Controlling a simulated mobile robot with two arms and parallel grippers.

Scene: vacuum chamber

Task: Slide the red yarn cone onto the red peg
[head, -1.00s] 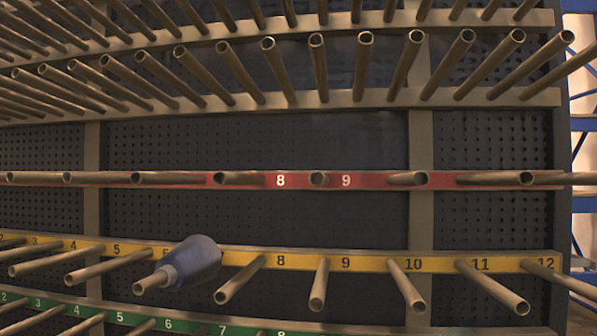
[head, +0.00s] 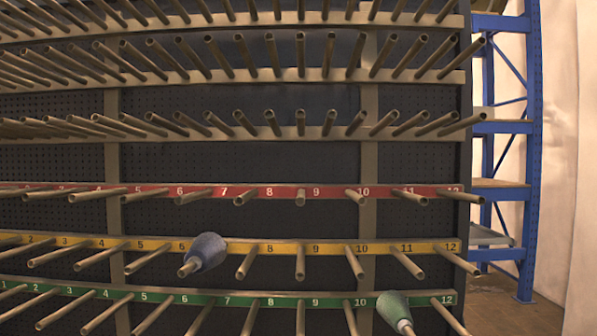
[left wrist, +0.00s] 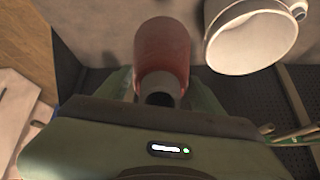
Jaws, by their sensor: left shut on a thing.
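A red yarn cone (left wrist: 163,50) shows in the left wrist view, with its dark narrow end pointing down in the picture. My left gripper (left wrist: 161,85) is shut on it, its greenish fingers on either side. In the head view a red numbered rail (head: 335,191) crosses the rack with several bare metal pegs; one by number 9 is a peg (head: 300,198) pointing at me. No cone sits on the visible red-rail pegs. Neither gripper shows in the head view, and my right gripper is in neither view.
A blue cone (head: 208,250) sits on a yellow-rail peg between numbers 6 and 8. A green cone (head: 394,306) sits on a green-rail peg near 11. Bare pegs fill rows above. A blue shelf frame (head: 531,150) stands to the right, with open floor beside it.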

